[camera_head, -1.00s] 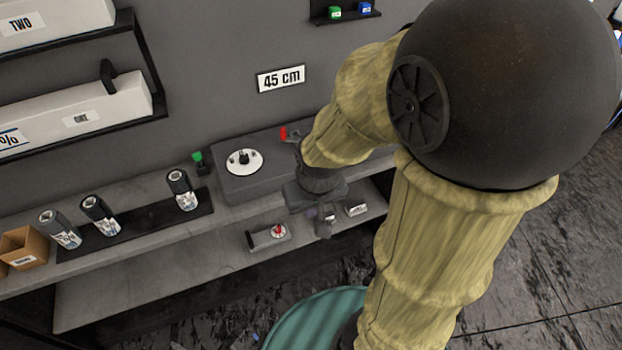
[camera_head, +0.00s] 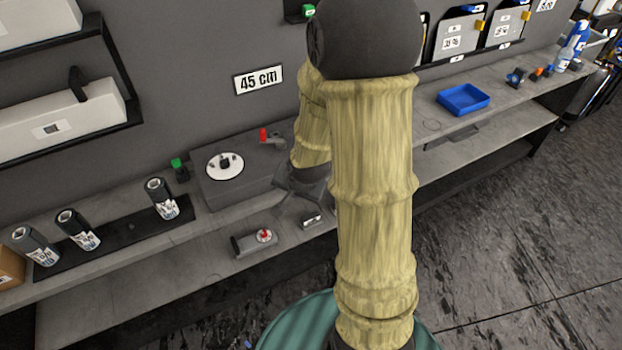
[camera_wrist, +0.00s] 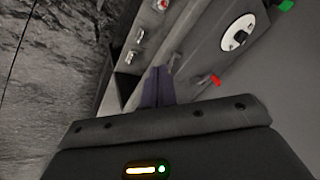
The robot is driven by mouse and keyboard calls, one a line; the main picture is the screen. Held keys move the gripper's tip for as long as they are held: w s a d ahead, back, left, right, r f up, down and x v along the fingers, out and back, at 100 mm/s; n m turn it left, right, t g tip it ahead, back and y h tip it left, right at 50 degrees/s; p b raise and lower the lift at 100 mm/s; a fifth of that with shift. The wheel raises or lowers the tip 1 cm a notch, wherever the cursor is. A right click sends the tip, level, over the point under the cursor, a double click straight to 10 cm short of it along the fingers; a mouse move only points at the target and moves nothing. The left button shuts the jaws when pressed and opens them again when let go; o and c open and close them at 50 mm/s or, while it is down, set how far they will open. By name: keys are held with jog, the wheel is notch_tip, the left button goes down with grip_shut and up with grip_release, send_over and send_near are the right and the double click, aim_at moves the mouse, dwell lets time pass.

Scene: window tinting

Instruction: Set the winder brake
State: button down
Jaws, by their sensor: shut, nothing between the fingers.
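The winder looks to be the grey box (camera_head: 235,186) on the bench, with a white disc (camera_head: 225,166) and black hub on top. A red-tipped lever (camera_head: 264,135) stands at its back edge. In the wrist view the disc (camera_wrist: 238,33) is at upper right, and the red lever tip (camera_wrist: 216,80) is right of my fingers. My arm hides the bench right of the winder.
Several film rolls stand left on a black strip (camera_head: 115,236). A blue tray (camera_head: 463,99) lies right on the bench.

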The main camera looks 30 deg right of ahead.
jog(key=w+d+f+m+t+b, duration=0.1)
jog(key=d+f+m, duration=0.3)
jog(key=m, duration=0.4)
jog(key=w+d+f+m+t+h+b, duration=0.1)
jog(key=w+d+f+m+t, duration=0.2)
jog(key=f+m, duration=0.4)
jog(key=w+d+f+m+t+h+b, duration=0.1)
jog(key=w+d+f+m+t, duration=0.2)
jog(key=m, duration=0.6)
notch_tip(320, 180, down, 3)
jog(key=d, duration=0.2)
jog(key=shift+w+d+f, duration=0.15)
jog(key=shift+w+d, duration=0.2)
jog(key=w+f+p, duration=0.1)
jog(key=w+p, duration=0.3)
jog(key=w, duration=0.5)
jog(key=shift+w+p, duration=0.2)
jog(key=shift+p, duration=0.2)
jog(key=shift+d+h, duration=0.2)
jog(key=shift+h, duration=0.1)
